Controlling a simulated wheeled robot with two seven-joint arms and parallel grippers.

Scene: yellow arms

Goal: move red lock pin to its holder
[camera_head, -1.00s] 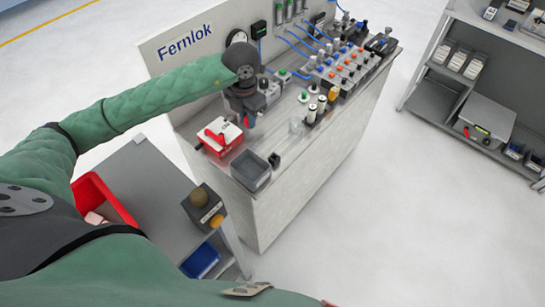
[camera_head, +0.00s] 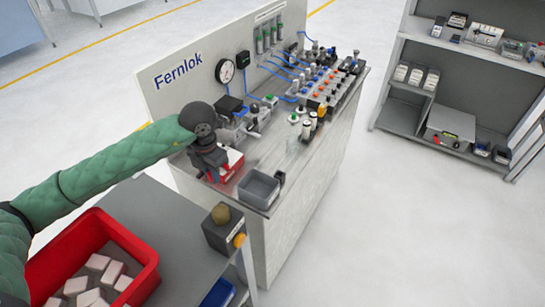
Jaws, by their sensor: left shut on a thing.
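My left gripper (camera_head: 213,168) is at the near left end of the workbench, pointing down over a small red and white block (camera_head: 234,170). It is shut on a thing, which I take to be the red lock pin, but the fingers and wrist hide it. The gripper covers much of the block, so I cannot tell whether the pin touches it. My right gripper is not in view.
A grey open bin (camera_head: 259,188) stands right of the block on the workbench (camera_head: 282,150). Valves, hoses and a gauge (camera_head: 225,71) fill the back. A red crate (camera_head: 146,285) of pale blocks and a box with a knob (camera_head: 223,236) stand on the cart in front.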

